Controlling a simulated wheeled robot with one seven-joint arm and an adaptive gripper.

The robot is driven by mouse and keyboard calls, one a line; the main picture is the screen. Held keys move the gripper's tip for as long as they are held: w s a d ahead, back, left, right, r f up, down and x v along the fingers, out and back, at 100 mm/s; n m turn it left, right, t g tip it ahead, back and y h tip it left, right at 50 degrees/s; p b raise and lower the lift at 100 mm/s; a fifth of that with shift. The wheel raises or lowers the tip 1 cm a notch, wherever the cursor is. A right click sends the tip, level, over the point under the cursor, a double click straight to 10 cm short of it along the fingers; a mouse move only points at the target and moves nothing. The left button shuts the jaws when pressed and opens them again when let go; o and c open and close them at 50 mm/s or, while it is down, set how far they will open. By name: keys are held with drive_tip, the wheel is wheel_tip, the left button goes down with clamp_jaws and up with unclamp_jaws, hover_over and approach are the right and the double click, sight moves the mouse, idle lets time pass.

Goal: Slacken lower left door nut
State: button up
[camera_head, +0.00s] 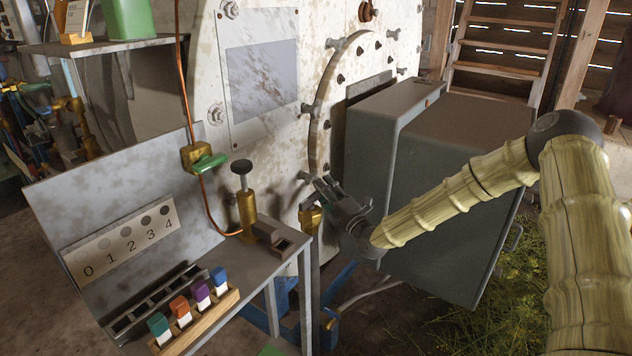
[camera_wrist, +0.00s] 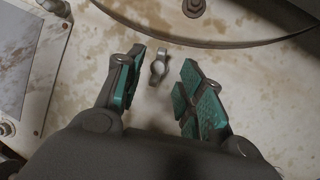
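The lower left door nut is a small grey wing nut (camera_head: 305,177) at the lower left of the round door's rim (camera_head: 318,130) on the pale, stained still wall. The wrist view shows this wing nut (camera_wrist: 158,66) from its end, its wings running roughly up and down the picture. My gripper (camera_head: 320,189) is at the nut, left of the large grey box. Its teal-padded fingers (camera_wrist: 161,76) are open, one on each side of the nut, with a visible gap to both. How deep the nut sits between them I cannot tell.
Other wing nuts (camera_head: 308,107) sit around the door. The grey box (camera_head: 455,170) stands close beside my arm. A bench (camera_head: 262,262) with a brass valve (camera_head: 246,205) and coloured blocks (camera_head: 180,308) is at left. A brass fitting (camera_head: 311,218) is just below my gripper.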

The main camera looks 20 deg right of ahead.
sight(308, 177)
drive_tip(key=shift+x, duration=2.2)
drive_tip(key=shift+a, duration=0.1)
clamp_jaws()
